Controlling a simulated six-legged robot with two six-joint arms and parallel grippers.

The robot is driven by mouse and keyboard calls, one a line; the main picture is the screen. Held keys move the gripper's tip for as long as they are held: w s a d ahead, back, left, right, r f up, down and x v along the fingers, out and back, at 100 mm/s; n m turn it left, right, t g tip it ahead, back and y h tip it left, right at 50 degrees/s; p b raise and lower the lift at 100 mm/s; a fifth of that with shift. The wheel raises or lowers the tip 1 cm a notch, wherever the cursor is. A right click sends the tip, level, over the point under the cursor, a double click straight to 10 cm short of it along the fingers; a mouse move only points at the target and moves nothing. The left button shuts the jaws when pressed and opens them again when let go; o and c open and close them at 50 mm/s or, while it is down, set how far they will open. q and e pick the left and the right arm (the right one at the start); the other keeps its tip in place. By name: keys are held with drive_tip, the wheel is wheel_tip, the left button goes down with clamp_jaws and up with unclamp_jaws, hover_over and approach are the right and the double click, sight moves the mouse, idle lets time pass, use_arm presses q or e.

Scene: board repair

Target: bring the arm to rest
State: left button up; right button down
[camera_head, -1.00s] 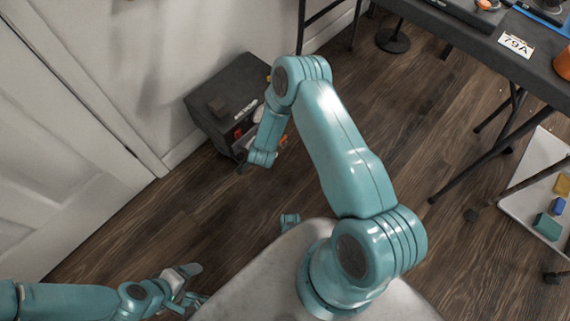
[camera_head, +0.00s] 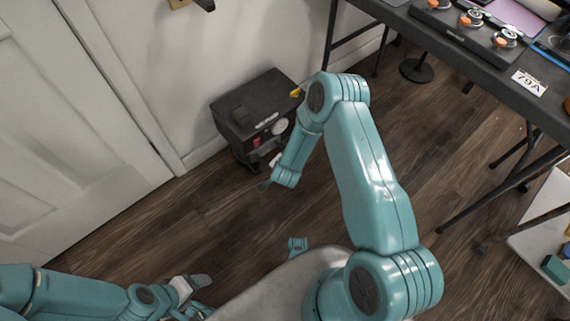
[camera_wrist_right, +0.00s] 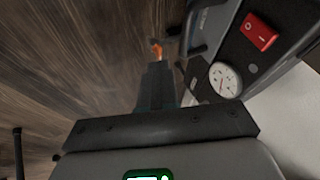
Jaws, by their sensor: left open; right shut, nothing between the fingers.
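My right arm (camera_head: 368,175) rises from the lower right, bends at the elbow and hangs downward in front of the dark box. Its gripper is small and dark in the head view. In the right wrist view my right gripper (camera_wrist_right: 158,75) is shut with nothing held. A small orange patch shows by its tips; I cannot tell what it is. My left arm (camera_head: 75,295) lies low along the bottom left. Its gripper (camera_head: 200,294) is open and empty, low over the floor beside my pale base.
A dark box (camera_head: 258,108) stands on the floor by the wall; its red switch (camera_wrist_right: 259,33) and round gauge (camera_wrist_right: 225,80) are close in the right wrist view. A black table (camera_head: 470,62) is at upper right, a white shelf (camera_head: 545,225) below it.

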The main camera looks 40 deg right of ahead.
drive_tip(key=s+a+r+n+p, duration=0.1)
drive_tip(key=s+a+r+p, duration=0.1)
drive_tip(key=a+r, duration=0.35)
drive_tip(key=s+a+r+n+g+y, duration=0.2)
drive_tip(key=s+a+n+y, duration=0.2)
drive_tip(key=s+a+n, duration=0.3)
drive_tip(key=s+a+r+n+g+y, duration=0.1)
drive_tip(key=s+a+n+g+y, duration=0.3)
drive_tip(key=s, duration=0.6)
wheel_tip(320, 180, up, 26)
drive_tip(key=a+n+t+p, duration=0.1)
drive_tip(key=p, duration=2.4)
drive_tip(key=shift+s+a+n, duration=0.15)
drive_tip(key=shift+n, duration=0.25)
